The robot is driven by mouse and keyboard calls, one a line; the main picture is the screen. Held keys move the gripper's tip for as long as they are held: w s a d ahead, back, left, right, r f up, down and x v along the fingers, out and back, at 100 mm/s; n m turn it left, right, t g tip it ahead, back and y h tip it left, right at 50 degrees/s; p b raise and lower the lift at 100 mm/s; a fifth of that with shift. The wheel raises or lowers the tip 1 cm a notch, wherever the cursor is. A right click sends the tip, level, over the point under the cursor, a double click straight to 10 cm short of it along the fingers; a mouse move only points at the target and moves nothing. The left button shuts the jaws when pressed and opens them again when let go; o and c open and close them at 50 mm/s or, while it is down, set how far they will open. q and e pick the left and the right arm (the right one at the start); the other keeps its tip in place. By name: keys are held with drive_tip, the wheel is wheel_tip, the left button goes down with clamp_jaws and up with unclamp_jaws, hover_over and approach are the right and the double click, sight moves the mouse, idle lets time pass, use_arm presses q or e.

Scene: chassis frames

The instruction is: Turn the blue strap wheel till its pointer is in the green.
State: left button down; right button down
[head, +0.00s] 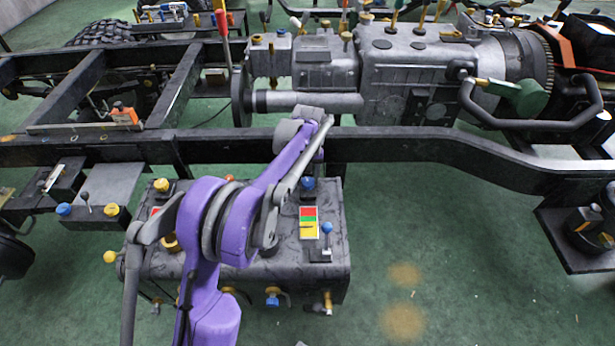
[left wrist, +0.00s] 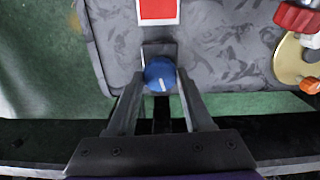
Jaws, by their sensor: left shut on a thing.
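The blue strap wheel (head: 308,184) sits on the top rear of the dark grey tank, below the frame rail. In the left wrist view the round blue wheel (left wrist: 157,70) has a short white mark on its lower part. My left gripper (left wrist: 160,80) is around the wheel, with one finger at each side, shut on it. In the head view the purple arm and wrist partly hide that gripper. A plate with red, green and yellow bands (head: 309,223) lies just in front of the wheel. I cannot tell for sure where its pointer stands. My right gripper is out of view.
The tank (head: 338,262) also carries a small blue-knobbed lever (head: 327,228) and yellow caps. The black frame rail (head: 400,145) runs close behind the wheel. The gearbox (head: 405,75) stands beyond it. The green floor to the right of the tank is free.

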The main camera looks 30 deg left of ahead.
sight(308, 181)
use_arm(q)
drive_tip(key=shift+m, duration=0.6)
drive_tip(key=shift+c, duration=1.5)
unclamp_jaws()
wheel_tip(308, 181, up, 11)
drive_tip(key=p, duration=0.2)
drive_tip(key=shift+f, duration=0.1)
